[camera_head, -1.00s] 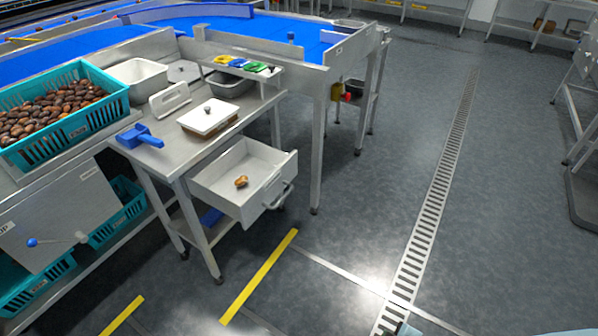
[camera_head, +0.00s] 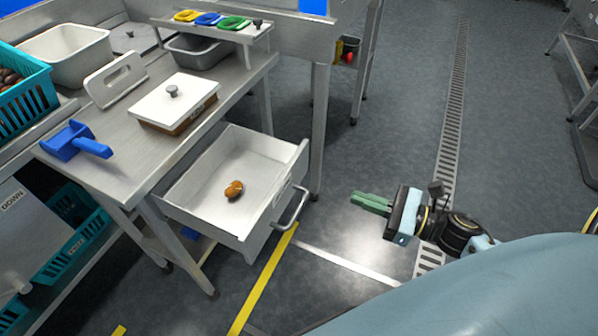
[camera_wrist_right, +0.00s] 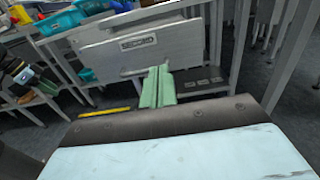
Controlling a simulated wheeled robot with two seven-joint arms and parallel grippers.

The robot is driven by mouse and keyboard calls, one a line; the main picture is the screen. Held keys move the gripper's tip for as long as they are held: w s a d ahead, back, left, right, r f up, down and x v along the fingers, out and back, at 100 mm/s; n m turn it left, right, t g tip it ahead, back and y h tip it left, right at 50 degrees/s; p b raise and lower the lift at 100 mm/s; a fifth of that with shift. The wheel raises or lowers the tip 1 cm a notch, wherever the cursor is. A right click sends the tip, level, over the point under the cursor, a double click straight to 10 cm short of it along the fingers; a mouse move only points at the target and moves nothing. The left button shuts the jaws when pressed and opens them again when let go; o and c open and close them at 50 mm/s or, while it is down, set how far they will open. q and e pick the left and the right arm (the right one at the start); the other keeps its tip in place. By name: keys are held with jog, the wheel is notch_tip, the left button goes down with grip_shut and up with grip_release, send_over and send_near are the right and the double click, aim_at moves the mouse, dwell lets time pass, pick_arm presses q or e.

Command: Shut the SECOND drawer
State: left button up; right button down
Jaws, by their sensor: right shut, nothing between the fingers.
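The drawer (camera_head: 276,207) under the steel work table is pulled open, with a couple of brown dates (camera_head: 234,189) lying inside on its floor. Its bar handle (camera_head: 292,209) sticks out from the front panel. In the right wrist view the drawer front (camera_wrist_right: 120,58) faces me, with a label whose word I cannot read. My right gripper (camera_head: 368,202) has green fingers, shut and empty. It is to the right of the handle, apart from it, and points toward the drawer front. The fingers also show in the right wrist view (camera_wrist_right: 158,84).
On the table (camera_head: 125,165) are a white-lidded box (camera_head: 178,95), a blue scoop (camera_head: 75,142) and a grey bin (camera_head: 200,52). A teal date crate (camera_head: 30,100) stands at the left. A table leg (camera_head: 319,130) is close beside the drawer. The floor to the right is open.

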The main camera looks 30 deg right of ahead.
jog(key=b, duration=0.1)
send_near(292, 174)
jog(key=w, duration=0.1)
jog(key=x, duration=0.4)
jog(key=shift+w+a+f+b, duration=0.1)
jog(key=shift+a+f+b, duration=0.1)
jog(key=shift+a+b, duration=0.2)
pick_arm(q)
jog(key=shift+w+d+r+t+h, duration=0.15)
jog(key=shift+w+d+r+t, duration=0.2)
jog(key=shift+r, duration=0.3)
jog(key=shift+w+d+r+t+h, duration=0.1)
jog(key=shift+w+d+r+t, duration=0.15)
jog(key=shift+w+r+t, duration=0.25)
jog(key=shift+w+d+r+t+h, duration=0.2)
jog(key=shift+d+r+t, duration=0.1)
jog(key=shift+r, duration=0.45)
pick_arm(e)
jog(key=shift+w+a, duration=0.45)
jog(key=shift+w, duration=0.1)
